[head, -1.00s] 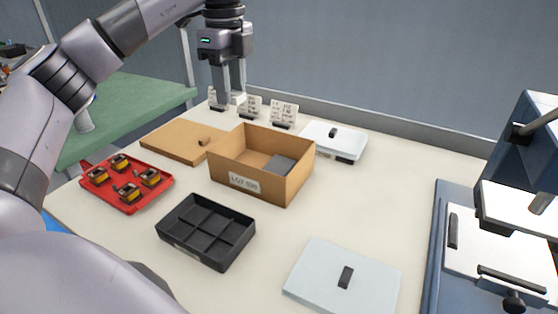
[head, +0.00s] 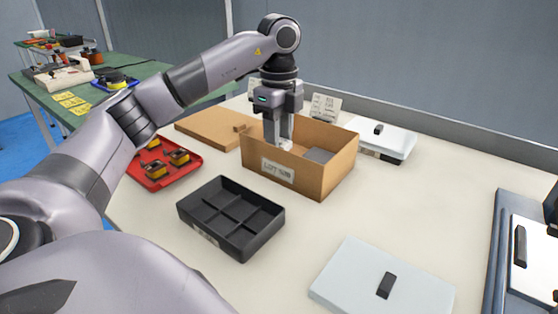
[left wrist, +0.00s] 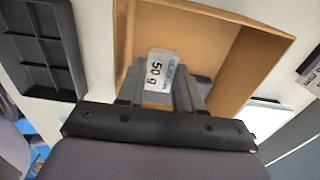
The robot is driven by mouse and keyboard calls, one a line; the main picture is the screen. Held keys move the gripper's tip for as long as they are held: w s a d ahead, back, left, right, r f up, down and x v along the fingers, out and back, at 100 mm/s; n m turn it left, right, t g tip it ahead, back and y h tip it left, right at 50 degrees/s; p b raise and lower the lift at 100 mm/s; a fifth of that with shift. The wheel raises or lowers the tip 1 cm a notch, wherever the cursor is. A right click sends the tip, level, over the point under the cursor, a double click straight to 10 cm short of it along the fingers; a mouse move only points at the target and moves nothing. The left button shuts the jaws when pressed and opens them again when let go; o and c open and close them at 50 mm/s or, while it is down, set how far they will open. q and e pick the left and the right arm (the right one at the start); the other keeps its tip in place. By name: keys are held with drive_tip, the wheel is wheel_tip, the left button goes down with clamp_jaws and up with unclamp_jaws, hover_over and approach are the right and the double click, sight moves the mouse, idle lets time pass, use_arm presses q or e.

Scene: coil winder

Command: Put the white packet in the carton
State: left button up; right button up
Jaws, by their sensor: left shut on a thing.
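The carton (head: 312,178) is an open brown box with a label on its front, standing on the table. My left gripper (head: 284,146) is over the left part of the carton, with its fingertips down inside the opening. It is shut on the white packet (head: 286,142), most of which the fingers and carton wall hide. In the left wrist view the packet (left wrist: 162,70) shows "50 g" print and sits between the fingers, with the carton (left wrist: 200,27) behind it. I cannot tell whether the packet touches the carton floor. My right gripper is not in view.
A grey piece (head: 319,155) lies in the carton. A black divided tray (head: 232,218) is in front, a red tray (head: 168,166) to the left, and a brown lid (head: 210,130) behind. White lidded boxes (head: 388,143) and (head: 350,275) flank the free table at right.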

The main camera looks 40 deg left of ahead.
use_arm(q)
drive_tip(key=shift+f, duration=0.3)
wheel_tip(320, 180, down, 4)
drive_tip(key=shift+r+b, duration=0.25)
drive_tip(key=shift+b, duration=0.2)
drive_tip(key=shift+f, duration=0.35)
drive_tip(key=o, duration=0.8)
drive_tip(key=shift+c, duration=0.2)
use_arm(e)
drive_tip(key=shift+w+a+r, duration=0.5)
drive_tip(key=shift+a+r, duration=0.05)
